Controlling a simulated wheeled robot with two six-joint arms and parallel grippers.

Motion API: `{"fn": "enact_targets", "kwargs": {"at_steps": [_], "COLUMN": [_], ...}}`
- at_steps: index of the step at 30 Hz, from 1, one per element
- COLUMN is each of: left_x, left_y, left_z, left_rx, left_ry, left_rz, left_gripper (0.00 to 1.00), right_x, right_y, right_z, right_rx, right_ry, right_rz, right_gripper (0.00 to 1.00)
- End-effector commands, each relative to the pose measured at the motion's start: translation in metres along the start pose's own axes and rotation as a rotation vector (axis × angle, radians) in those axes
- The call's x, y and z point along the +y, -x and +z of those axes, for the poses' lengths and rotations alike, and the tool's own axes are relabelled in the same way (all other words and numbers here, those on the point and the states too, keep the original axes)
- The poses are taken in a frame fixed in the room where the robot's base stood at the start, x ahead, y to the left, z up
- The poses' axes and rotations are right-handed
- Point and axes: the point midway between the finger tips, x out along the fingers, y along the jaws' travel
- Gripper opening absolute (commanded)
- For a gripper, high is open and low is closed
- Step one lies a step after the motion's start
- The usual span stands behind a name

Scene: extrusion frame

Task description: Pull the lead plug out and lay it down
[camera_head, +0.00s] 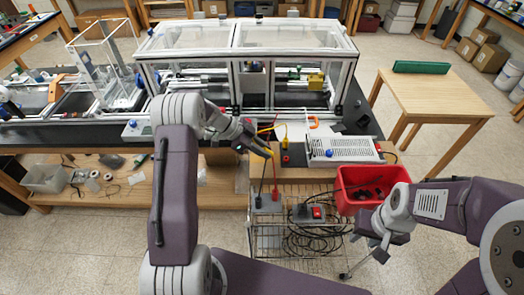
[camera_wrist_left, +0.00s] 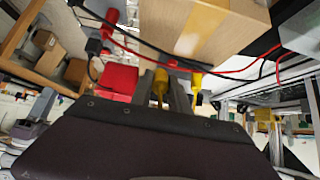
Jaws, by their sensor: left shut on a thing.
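My left gripper (camera_head: 268,151) is over the wire cart at the front of the bench. It is shut on a yellow lead plug (camera_wrist_left: 160,84), which shows between the fingers in the left wrist view. A second yellow piece (camera_wrist_left: 197,82) is just beside the fingers. In the head view a yellow lead (camera_head: 268,128) curves near the gripper. A red lead (camera_head: 275,168) and a black lead run down to a grey box (camera_head: 267,204) on the cart. My right gripper (camera_head: 366,250) is at the cart's right side, open and empty. I cannot tell whether the held plug touches a socket.
A red bin (camera_head: 345,203) with dark items is right of the cart. A grey box with a red switch (camera_head: 308,213) and coiled black cable lie on the cart. A framed machine (camera_head: 240,70) stands behind.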

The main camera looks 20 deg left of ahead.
Motion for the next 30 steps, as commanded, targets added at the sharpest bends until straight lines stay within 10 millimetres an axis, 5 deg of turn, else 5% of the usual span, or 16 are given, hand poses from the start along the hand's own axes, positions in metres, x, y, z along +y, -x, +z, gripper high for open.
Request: {"fn": "enact_targets", "kwargs": {"at_steps": [16, 29, 30], "left_x": [0.000, 0.000, 0.000], "left_y": [-0.037, -0.042, -0.042], "left_z": [0.037, 0.043, 0.043], "left_rx": [-0.004, -0.005, -0.005], "left_ry": [0.001, 0.000, 0.000], "left_rz": [0.000, -0.001, -0.001], "left_gripper": [0.00, 0.00, 0.29], "right_x": [0.000, 0.000, 0.000], "right_y": [-0.006, -0.007, -0.007], "right_z": [0.001, 0.001, 0.001], "right_rx": [0.000, 0.000, 0.000], "right_ry": [0.000, 0.000, 0.000], "right_rz": [0.000, 0.000, 0.000], "right_gripper": [0.36, 0.36, 0.36]}}
